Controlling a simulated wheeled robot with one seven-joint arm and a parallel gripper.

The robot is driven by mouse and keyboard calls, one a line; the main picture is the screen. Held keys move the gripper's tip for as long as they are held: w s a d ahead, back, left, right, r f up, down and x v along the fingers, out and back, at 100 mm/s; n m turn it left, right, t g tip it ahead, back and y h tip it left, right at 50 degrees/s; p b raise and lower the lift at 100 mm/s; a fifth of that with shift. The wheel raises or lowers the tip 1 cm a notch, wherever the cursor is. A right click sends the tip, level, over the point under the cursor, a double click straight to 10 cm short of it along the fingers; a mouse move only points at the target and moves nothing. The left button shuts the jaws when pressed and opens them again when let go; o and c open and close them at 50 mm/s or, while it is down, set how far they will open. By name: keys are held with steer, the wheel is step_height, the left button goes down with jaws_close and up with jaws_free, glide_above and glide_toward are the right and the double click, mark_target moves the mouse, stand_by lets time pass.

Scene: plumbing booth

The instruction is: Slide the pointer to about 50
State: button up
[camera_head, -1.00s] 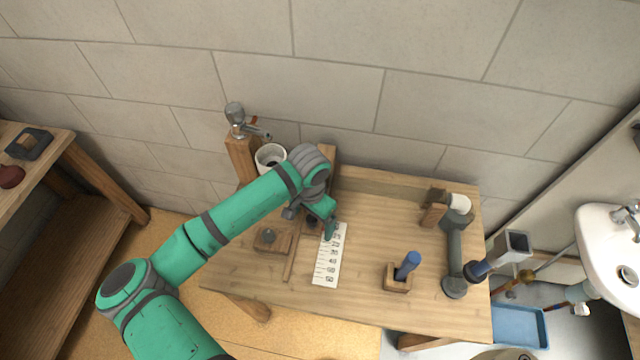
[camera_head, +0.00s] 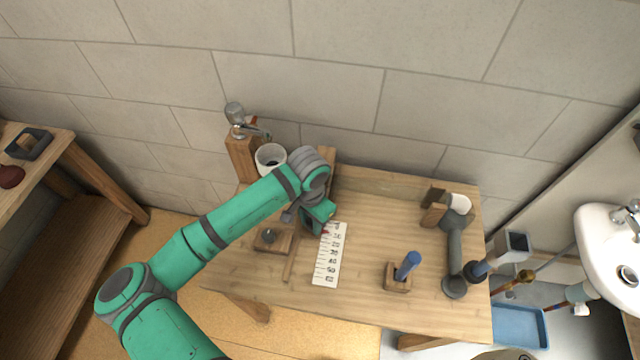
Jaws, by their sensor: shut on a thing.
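A white scale strip (camera_head: 329,262) with black marks and numbers lies on the wooden workbench, running from the far end toward the front. The numbers are too small to read surely. My gripper (camera_head: 318,228) is at the far end of the scale, over its left edge, and is shut on the pointer. Only a small red part of the pointer (camera_head: 325,232) shows beside the fingers, near the strip's far end; the rest is hidden by the gripper. A wooden rail (camera_head: 291,262) runs along the left of the scale.
A wooden block with a dark knob (camera_head: 271,238) sits left of the rail. A blue peg (camera_head: 408,264) stands in a wooden holder to the right. A grey pipe (camera_head: 454,255) is farther right. A white cup (camera_head: 270,157) stands behind my arm. The bench between scale and peg is clear.

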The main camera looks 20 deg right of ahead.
steer(key=shift+s+a, duration=1)
steer(key=shift+s, duration=0.45)
steer(key=shift+s+a, duration=0.95)
steer(key=shift+s, duration=0.55)
steer(key=shift+s+a, duration=1)
steer(key=shift+s, duration=0.45)
